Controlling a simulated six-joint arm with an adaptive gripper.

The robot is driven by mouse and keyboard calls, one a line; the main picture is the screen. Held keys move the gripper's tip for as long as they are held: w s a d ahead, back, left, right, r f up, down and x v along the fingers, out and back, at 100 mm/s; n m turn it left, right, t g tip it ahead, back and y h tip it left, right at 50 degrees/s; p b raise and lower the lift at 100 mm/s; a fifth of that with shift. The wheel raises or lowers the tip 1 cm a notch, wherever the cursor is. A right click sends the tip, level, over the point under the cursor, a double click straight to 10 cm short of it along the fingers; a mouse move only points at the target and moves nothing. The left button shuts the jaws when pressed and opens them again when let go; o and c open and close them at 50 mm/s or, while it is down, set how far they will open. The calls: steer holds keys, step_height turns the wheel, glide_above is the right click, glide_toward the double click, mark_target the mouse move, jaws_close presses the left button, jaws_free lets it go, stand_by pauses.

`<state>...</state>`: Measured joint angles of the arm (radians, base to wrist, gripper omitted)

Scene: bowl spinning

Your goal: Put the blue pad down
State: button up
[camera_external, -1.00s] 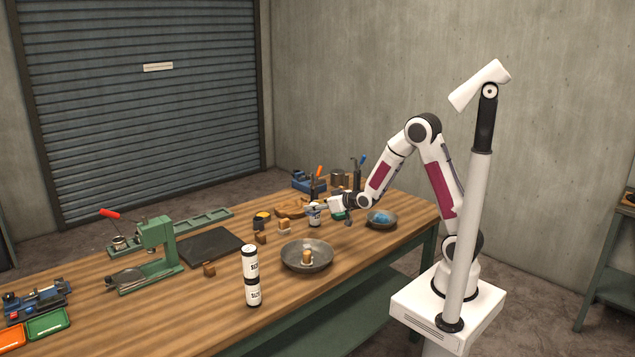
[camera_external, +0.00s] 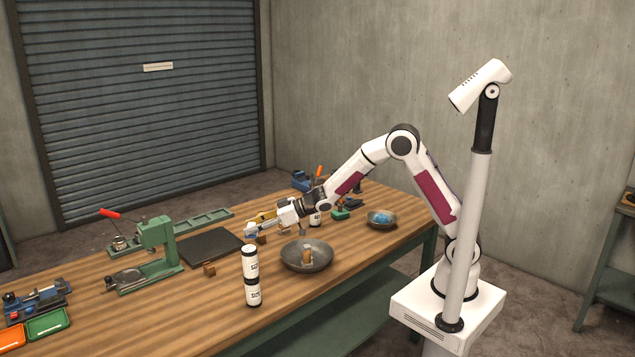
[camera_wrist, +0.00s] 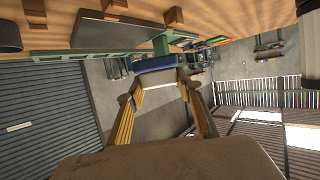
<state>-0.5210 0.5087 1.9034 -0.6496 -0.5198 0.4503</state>
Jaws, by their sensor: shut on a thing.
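My gripper (camera_external: 258,230) is stretched out to the left over the middle of the workbench, pointing toward the green press. In the wrist view its two yellow-brown fingers (camera_wrist: 158,92) close around a pale block with a blue face, which appears to be the blue pad (camera_wrist: 155,63). In the external view the pad is small and pale blue at the fingertips; whether it touches anything below is unclear. A dark flat plate (camera_external: 211,247) lies on the bench just left of the gripper.
A grey bowl (camera_external: 306,265) with a small brown piece stands in front of the gripper. Stacked white cans (camera_external: 251,276) stand near the front edge. A green press (camera_external: 153,248) stands at left. A bowl with blue contents (camera_external: 381,220) is at right. Small brown blocks lie about.

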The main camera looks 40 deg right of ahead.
steer(key=s+a+r+n+g+y, duration=0.1)
steer(key=s+a+r+n+g, duration=0.1)
steer(key=a, duration=0.7)
steer(key=s+a+r+n+g+y, duration=0.1)
steer(key=s+a+r, duration=0.1)
steer(key=a, duration=0.7)
steer(key=shift+s+r+n+g, duration=0.4)
steer(key=shift+s, duration=0.35)
steer(key=shift+f, duration=0.1)
glide_above(222, 293)
step_height(222, 293, down, 13)
steer(key=shift+a+f, duration=0.1)
steer(key=shift+f, duration=0.05)
steer(key=shift+f, duration=2.25)
steer(key=shift+f, duration=0.15)
